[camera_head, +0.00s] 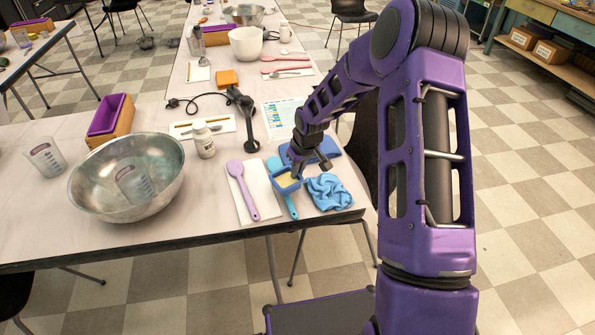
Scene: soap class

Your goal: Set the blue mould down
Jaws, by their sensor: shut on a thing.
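The fingers are small and partly hidden by the wrist. The mould overlaps the blue spatula (291,208) in the picture. I cannot tell whether it touches the spatula or the table.
The blue cloth (330,192) lies near the table's front edge. A flat blue item (327,151) is behind my wrist. A steel bowl (100,196), white bottle (203,140) and black stick blender (247,125) stand farther left.

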